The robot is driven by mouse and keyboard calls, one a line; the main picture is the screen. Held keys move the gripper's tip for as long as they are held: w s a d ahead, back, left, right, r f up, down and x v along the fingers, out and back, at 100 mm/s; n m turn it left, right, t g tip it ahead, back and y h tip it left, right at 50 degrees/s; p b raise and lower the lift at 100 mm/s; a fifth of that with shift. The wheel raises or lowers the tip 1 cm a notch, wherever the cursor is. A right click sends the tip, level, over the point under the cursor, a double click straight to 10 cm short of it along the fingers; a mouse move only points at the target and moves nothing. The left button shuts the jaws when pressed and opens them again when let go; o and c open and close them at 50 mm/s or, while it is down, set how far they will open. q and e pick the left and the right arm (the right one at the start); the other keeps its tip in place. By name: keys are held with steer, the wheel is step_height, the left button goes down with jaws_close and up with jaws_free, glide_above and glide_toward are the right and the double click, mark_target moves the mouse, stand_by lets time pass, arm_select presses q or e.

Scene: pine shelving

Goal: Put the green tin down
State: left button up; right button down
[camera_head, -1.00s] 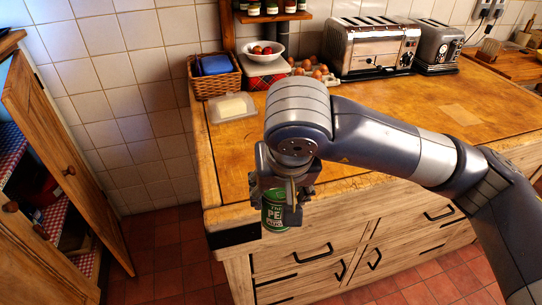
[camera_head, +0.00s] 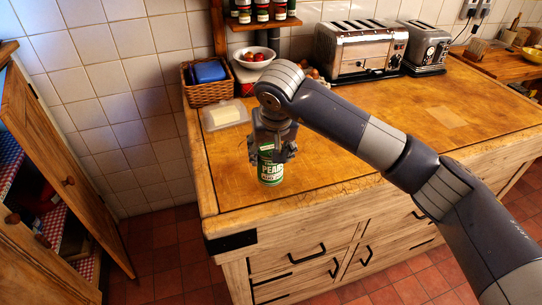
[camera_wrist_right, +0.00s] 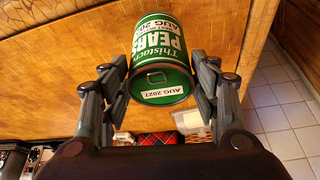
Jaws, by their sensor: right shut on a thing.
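The green tin (camera_head: 270,168), with a white "PEARS" label, is upright at the left part of the wooden worktop (camera_head: 330,165). My right gripper (camera_head: 272,150) comes down from above and is shut on the tin's upper part. In the right wrist view the tin (camera_wrist_right: 162,50) sits between the two fingers of the gripper (camera_wrist_right: 160,85), with its ring-pull lid facing the camera. I cannot tell for sure whether its base touches the wood. My left gripper is not in view.
A butter dish (camera_head: 225,114), a wicker basket (camera_head: 208,88) with a blue box and a white bowl (camera_head: 254,58) stand behind. Two toasters (camera_head: 360,50) (camera_head: 426,47) stand at the back. An open cupboard door (camera_head: 62,160) is at left. The worktop's front and middle are clear.

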steer(key=shift+w+r, duration=0.1)
steer(key=shift+w, duration=0.35)
step_height(320, 180, down, 3)
steer(key=shift+f+p, duration=0.15)
steer(key=shift+p, duration=0.6)
steer(key=shift+f, duration=0.2)
steer(key=shift+f, duration=0.15)
steer(key=c, duration=0.6)
jaws_free()
steer(key=shift+s, duration=0.1)
